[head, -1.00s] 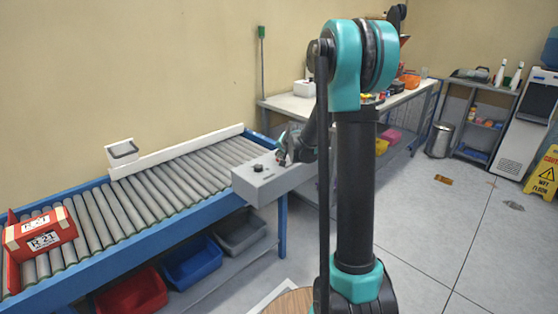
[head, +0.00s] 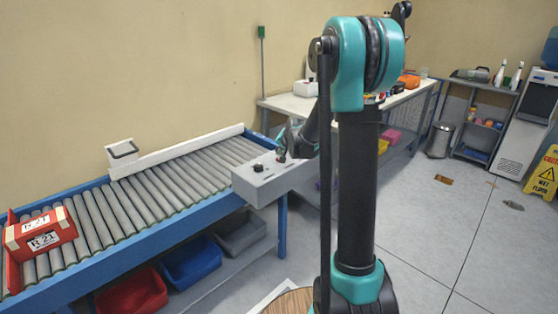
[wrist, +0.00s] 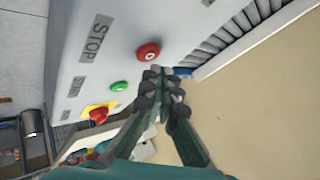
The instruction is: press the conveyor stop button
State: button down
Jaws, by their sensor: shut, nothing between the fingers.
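The grey control box (head: 262,186) stands at the near right end of the conveyor. In the wrist view its face (wrist: 85,65) carries a STOP label (wrist: 95,38) beside a round red button (wrist: 148,51). A green button (wrist: 119,86) and a red knob on a yellow plate (wrist: 98,115) are lower along the same face. My gripper (wrist: 160,76) is shut and empty, its fingertips just below and right of the red button in the picture. I cannot tell whether they touch the box. In the head view my gripper (head: 281,155) is small, over the box's far end.
The roller conveyor (head: 165,197) runs left with a red-and-white carton (head: 40,234) at its near end. Blue (head: 192,262) and red (head: 133,292) bins sit below. A white workbench (head: 290,105) stands behind my arm. The floor to the right is open, with a yellow wet-floor sign (head: 543,175).

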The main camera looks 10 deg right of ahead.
jog(key=shift+r, duration=2.55)
